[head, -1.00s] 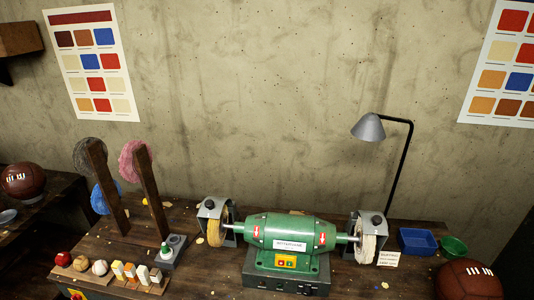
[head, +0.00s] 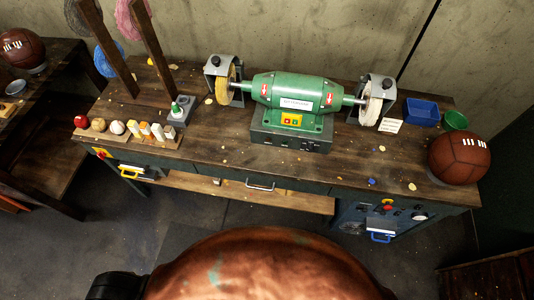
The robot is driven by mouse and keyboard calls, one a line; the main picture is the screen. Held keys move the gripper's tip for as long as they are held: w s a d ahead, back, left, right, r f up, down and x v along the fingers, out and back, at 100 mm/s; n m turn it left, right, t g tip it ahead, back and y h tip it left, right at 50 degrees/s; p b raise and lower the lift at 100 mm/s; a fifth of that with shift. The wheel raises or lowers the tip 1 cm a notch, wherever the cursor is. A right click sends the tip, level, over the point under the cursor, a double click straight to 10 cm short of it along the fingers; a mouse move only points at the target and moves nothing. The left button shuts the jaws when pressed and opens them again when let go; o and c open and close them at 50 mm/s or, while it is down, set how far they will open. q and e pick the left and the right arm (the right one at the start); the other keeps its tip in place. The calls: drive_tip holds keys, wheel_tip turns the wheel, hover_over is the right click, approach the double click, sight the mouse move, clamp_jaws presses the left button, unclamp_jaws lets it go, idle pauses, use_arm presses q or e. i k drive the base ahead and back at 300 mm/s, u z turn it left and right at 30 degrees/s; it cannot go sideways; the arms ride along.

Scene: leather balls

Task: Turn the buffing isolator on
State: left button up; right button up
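A green double-ended buffing machine (head: 297,95) stands on the wooden workbench (head: 225,125), with a pale yellow wheel (head: 223,83) at its left and a whitish wheel (head: 375,100) at its right. A red-and-yellow switch (head: 102,153) sits on the bench's left front edge. A control panel (head: 385,215) under the right end carries a yellow-and-red control (head: 388,205). I cannot tell which of these is the buffing isolator, nor read their positions. Neither of my grippers shows.
A brown leather ball (head: 459,157) sits at the bench's right end, near a blue tray (head: 421,111) and green bowl (head: 455,120). A rack of small balls and blocks (head: 130,133) lies at the left. The floor before the bench looks clear.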

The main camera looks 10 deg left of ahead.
sight(101, 155)
drive_tip(key=u, duration=1.9)
